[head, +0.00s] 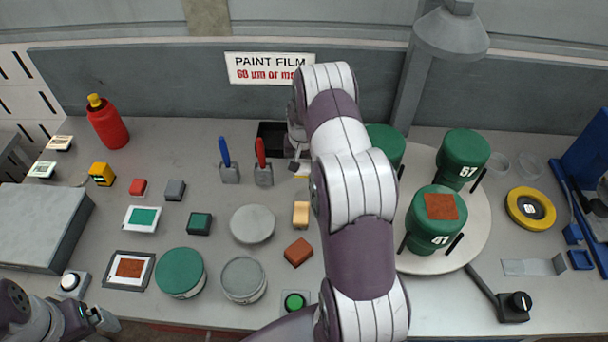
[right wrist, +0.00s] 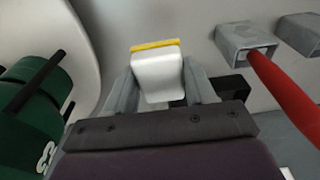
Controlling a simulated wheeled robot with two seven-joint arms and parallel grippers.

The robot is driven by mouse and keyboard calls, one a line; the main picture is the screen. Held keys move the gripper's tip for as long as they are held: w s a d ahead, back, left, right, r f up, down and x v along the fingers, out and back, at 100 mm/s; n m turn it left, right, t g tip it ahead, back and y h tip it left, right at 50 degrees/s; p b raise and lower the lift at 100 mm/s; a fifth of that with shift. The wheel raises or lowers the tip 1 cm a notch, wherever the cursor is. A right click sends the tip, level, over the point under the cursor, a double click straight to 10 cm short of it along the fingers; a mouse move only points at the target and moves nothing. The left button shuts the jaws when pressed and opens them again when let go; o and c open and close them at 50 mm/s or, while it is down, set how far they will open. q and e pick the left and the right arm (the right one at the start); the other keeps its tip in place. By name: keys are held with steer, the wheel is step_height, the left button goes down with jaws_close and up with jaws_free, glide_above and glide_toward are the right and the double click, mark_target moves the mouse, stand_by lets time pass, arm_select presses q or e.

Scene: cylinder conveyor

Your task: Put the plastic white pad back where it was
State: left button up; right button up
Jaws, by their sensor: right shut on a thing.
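The white pad (right wrist: 157,75), a small white block with a yellow edge, is between the two fingers of my right gripper (right wrist: 160,85), which is shut on it. In the head view my right gripper (head: 298,155) is at the back of the table, beside a dark open box (head: 272,138) and right of the red-handled tool; my arm hides part of this area. My left gripper (head: 92,318) is at the lower left corner, near a white button box; its jaws are too unclear to judge.
A blue-handled tool (head: 227,160) and a red-handled tool (head: 262,162) stand in grey holders close to my right gripper. Green cylinders (head: 463,158) stand on a round turntable (head: 480,225) to the right. Several small blocks and round tins cover the middle and left.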

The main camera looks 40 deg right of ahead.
steer(key=b, duration=0.2)
glide_above(304, 186)
steer(key=f, duration=0.3)
steer(key=s+f, duration=0.1)
steer(key=shift+a+f, duration=0.4)
steer(key=f, duration=0.1)
steer(key=f+b, duration=0.2)
steer(key=f, duration=0.1)
steer(key=shift+w+d, duration=0.25)
steer(key=shift+w, duration=0.15)
steer(key=shift+s+a+r, duration=0.15)
steer(key=shift+s+r, duration=0.05)
steer(key=shift+r, duration=0.15)
steer(key=shift+f, duration=0.1)
steer(key=o, duration=1.1)
steer(key=shift+f, duration=0.1)
arm_select(q)
step_height(304, 186, down, 6)
steer(key=shift+r, duration=0.2)
